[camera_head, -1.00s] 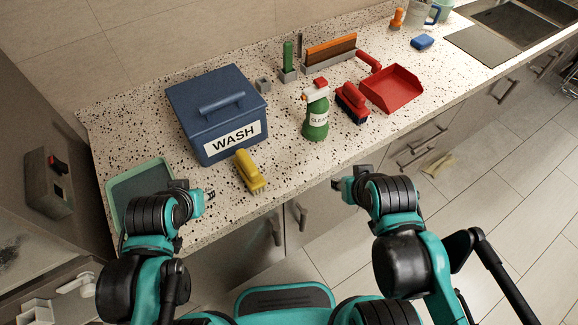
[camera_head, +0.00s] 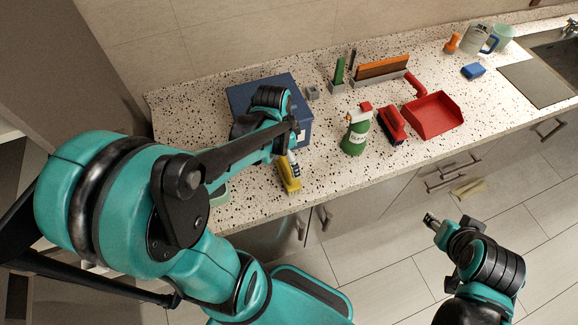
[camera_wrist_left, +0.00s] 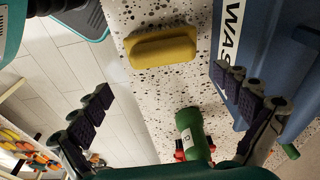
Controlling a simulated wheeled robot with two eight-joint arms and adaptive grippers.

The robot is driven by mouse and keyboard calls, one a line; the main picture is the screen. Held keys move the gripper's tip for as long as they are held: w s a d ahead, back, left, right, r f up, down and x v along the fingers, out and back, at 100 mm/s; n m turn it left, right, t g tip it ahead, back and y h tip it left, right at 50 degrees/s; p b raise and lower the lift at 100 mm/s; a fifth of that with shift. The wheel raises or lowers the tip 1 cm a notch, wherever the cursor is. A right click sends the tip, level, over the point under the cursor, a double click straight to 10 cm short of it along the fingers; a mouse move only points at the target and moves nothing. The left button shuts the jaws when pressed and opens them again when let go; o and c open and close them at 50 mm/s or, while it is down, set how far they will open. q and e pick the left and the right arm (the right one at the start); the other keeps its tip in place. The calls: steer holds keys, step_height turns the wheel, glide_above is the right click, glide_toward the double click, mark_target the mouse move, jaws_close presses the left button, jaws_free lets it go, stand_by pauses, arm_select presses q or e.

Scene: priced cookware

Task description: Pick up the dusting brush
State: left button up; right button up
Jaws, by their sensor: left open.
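A yellow brush (camera_head: 289,174) lies near the front edge of the counter, in front of the blue box. It also shows in the left wrist view (camera_wrist_left: 160,46), lying ahead of the open fingers. A red brush (camera_head: 391,125) lies beside the red dustpan; which brush is the dusting brush is not marked. My left gripper (camera_wrist_left: 172,105) is open and empty, with its fingers spread wide apart. In the head view it is over the counter by the yellow brush, partly hidden by my own arm. My right gripper (camera_head: 432,221) is away from the counter, over the floor; its jaw opening is unclear.
The blue WASH box (camera_head: 303,105) stands just behind the yellow brush. A green spray bottle (camera_head: 356,132) stands to the right, then the red dustpan (camera_head: 433,114). Upright holders stand along the back. A pale green tray (camera_head: 219,194) is mostly hidden by my left arm.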

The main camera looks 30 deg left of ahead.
mark_target(288, 166)
arm_select(q)
steer(key=shift+a, duration=0.25)
steer(key=shift+f+m, duration=0.3)
steer(key=f, duration=0.2)
steer(key=f+b, duration=0.1)
steer(key=f, duration=0.2)
steer(key=w+f+b, duration=0.1)
steer(key=f, duration=0.1)
steer(key=shift+d+f, duration=0.15)
steer(key=shift+f, duration=0.1)
steer(key=shift+r, duration=0.1)
steer(key=c, duration=1.2)
steer(key=shift+o, duration=0.2)
